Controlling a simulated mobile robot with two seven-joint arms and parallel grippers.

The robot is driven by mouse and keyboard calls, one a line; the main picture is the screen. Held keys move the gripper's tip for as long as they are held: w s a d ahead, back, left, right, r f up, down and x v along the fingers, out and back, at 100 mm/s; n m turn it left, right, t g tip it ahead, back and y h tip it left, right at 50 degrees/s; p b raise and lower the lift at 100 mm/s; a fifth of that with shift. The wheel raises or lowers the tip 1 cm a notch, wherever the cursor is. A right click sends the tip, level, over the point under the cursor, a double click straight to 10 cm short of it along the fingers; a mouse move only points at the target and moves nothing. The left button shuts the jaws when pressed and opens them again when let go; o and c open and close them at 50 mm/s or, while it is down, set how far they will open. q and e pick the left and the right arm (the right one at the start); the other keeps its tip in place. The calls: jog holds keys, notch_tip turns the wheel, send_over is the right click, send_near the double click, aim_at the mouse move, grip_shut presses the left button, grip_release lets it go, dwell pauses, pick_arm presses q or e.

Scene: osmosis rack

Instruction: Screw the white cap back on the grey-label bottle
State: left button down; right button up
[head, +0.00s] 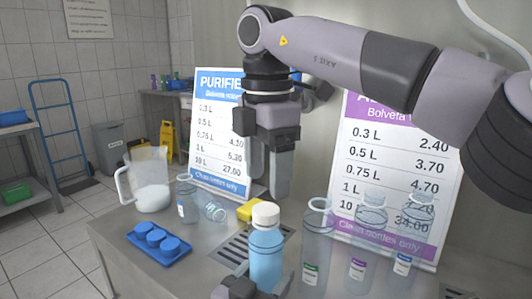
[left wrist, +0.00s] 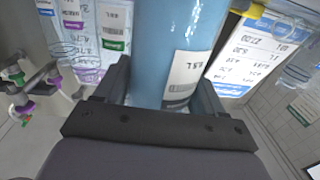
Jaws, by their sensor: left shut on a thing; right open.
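The grey-label bottle (head: 266,262), filled with blue liquid, stands upright at the front of the counter in the head view. Its white cap (head: 265,214) sits on top of the neck; I cannot tell whether it is screwed tight. My left gripper (head: 252,287) is shut around the bottle's lower body. In the left wrist view the bottle (left wrist: 165,45) is between the fingers, with its grey-and-white label (left wrist: 186,78) facing the camera. My right gripper (head: 267,183) is open and empty, pointing down above and apart from the cap.
Clear bottles (head: 318,245) stand close on the right. A blue tray with blue caps (head: 160,244), a jug (head: 150,185), a yellow block (head: 250,209) and a drain grate (head: 240,251) are on the left and behind. Price boards (head: 218,130) stand at the back.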

jog(key=n, duration=0.6)
jog(key=shift+r, duration=0.2)
jog(key=n, duration=0.6)
jog(key=shift+r, duration=0.2)
jog(key=n, duration=0.6)
jog(key=shift+a+r+n, duration=0.1)
jog(key=shift+r+n, duration=0.05)
jog(key=shift+n, duration=0.25)
jog(key=n, duration=0.6)
jog(key=shift+r, duration=0.2)
jog(key=n, duration=0.6)
jog(key=shift+r, duration=0.15)
jog(key=n, duration=0.6)
jog(key=shift+r, duration=0.1)
jog(key=n, duration=0.6)
jog(key=shift+r, duration=0.15)
jog(key=n, duration=0.7)
jog(key=shift+r, duration=0.1)
